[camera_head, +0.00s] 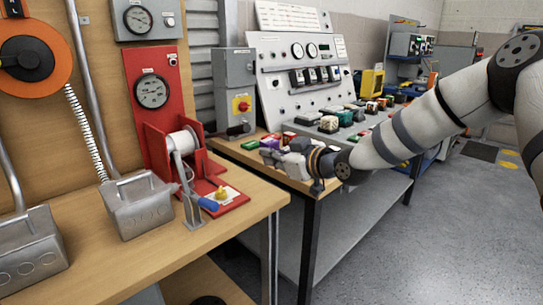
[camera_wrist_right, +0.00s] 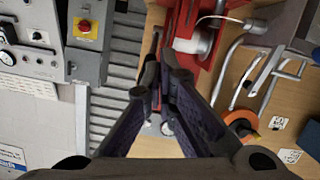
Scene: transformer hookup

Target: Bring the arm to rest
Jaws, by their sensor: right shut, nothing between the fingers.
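My right arm (camera_head: 410,132) reaches in from the right side of the head view, above the bench. My right gripper (camera_head: 270,153) is at its end, over the left end of the far bench; its fingers are small and hard to make out there. In the right wrist view the gripper's two fingers (camera_wrist_right: 160,68) come together at the tips, shut with nothing between them. My left gripper is not in either view.
A red winch stand (camera_head: 152,105) with a blue-handled lever (camera_head: 207,203) stands on the near wooden bench (camera_head: 165,252). A grey box (camera_head: 234,85) and a sloped control panel (camera_head: 300,75) stand behind my gripper. Open floor (camera_head: 440,235) lies at the right.

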